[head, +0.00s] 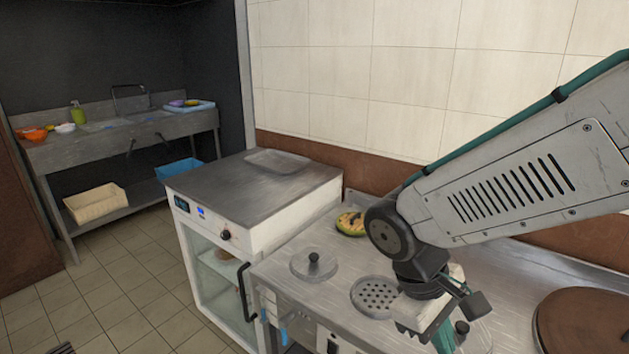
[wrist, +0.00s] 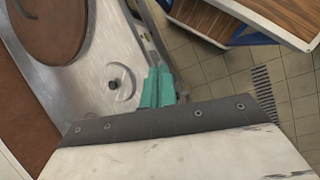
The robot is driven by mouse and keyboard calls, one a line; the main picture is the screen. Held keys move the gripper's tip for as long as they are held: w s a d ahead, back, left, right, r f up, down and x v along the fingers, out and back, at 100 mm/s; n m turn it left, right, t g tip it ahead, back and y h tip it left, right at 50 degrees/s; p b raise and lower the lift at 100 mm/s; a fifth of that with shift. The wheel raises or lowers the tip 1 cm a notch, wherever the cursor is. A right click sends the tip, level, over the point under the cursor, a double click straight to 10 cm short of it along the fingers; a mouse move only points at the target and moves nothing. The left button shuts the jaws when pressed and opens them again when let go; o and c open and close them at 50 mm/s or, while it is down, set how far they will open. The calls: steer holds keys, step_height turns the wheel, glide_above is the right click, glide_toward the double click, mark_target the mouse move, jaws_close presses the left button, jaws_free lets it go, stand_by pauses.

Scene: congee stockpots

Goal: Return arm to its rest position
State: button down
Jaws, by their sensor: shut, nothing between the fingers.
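My arm reaches in from the right in the head view, above the steel counter (head: 330,245). My gripper (head: 443,337) hangs at its end, pointing down over the front part of the counter. In the wrist view the teal fingers of my gripper (wrist: 158,88) are together with nothing between them. Beyond them lies a round metal lid with a dark knob (wrist: 113,84) on the counter, apart from the fingers in that picture.
A knobbed lid (head: 314,264), a perforated round plate (head: 372,297) and a green bowl of food (head: 351,223) are on the counter. A brown round lid (head: 585,322) is at right. A white glass-door cabinet (head: 235,262) stands left. Tiled floor (head: 130,285) is open in front.

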steer(key=s+d+r+m+t+y, duration=0.3)
steer(key=s+d+r+m+y, duration=0.1)
steer(key=s+d+r+m, duration=0.3)
step_height(320, 180, up, 3)
steer(key=shift+d+f+m, duration=0.2)
steer(key=shift+d+m, duration=0.1)
